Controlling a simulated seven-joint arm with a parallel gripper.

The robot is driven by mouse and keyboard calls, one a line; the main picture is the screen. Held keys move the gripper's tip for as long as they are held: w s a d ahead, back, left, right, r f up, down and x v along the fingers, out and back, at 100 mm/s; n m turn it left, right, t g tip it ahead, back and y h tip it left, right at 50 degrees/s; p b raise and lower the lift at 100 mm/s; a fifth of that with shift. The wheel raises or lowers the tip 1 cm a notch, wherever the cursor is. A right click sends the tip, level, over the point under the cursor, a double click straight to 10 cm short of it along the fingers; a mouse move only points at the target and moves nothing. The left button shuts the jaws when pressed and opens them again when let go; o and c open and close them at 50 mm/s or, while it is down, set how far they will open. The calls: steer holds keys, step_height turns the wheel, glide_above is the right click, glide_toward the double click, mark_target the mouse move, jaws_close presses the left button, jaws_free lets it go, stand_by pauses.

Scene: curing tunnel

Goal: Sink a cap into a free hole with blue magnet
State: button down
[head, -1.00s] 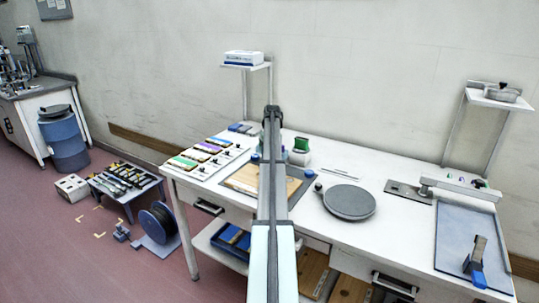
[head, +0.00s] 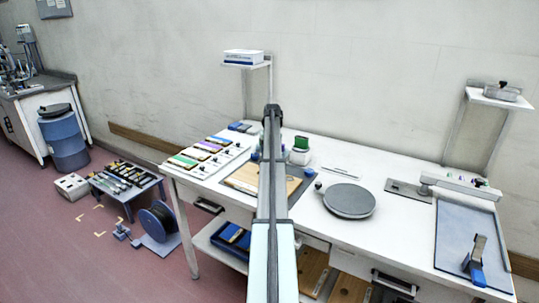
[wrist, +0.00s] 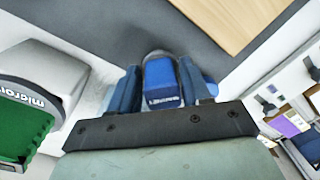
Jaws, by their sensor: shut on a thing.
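My gripper (wrist: 158,88) is shut on a blue block with pale lettering (wrist: 161,84), which looks like the blue magnet. A rounded grey part shows just past its far end; I cannot tell whether it is a cap or whether they touch. In the head view my arm covers most of the gripper, and what it holds is hidden. A wooden board (head: 246,178) lies on a dark grey mat beside my arm; it also shows in the wrist view (wrist: 222,22). No cap or hole can be made out clearly.
A green-topped container (head: 301,145) stands close to my gripper; its green part fills the left of the wrist view (wrist: 22,130). A round grey plate (head: 349,201) lies to the right. Coloured strips (head: 200,152) lie at the left. A blue-grey tray (head: 462,225) is far right.

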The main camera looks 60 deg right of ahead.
steer(key=shift+r, duration=2.3)
